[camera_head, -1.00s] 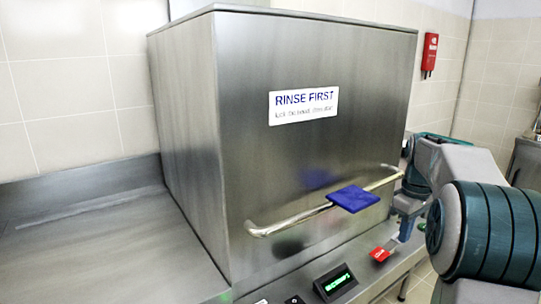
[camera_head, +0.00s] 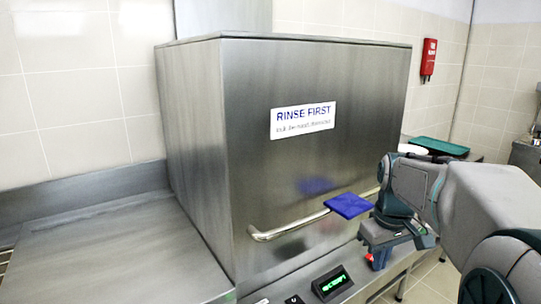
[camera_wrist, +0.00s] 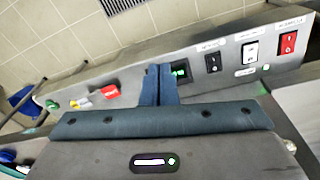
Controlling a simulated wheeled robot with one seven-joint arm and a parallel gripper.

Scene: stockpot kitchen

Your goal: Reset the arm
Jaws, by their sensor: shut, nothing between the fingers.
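My gripper (camera_head: 378,260) is at the right in the head view, just right of the blue cloth-like pad and in front of the dishwasher hood. The wrist view shows its two fingers (camera_wrist: 158,84) pressed together, with nothing between them. The fingers overlap the control panel in that view. Whether they touch it cannot be told. My arm reaches in from the right edge of the head view.
The steel hood (camera_head: 300,170) is down, with a handle (camera_head: 285,228) and a blue pad (camera_head: 348,205). The panel has a green display (camera_head: 331,284) and a red switch (camera_wrist: 288,42). A teal tray (camera_head: 440,146) lies behind. The left counter (camera_head: 110,255) is bare.

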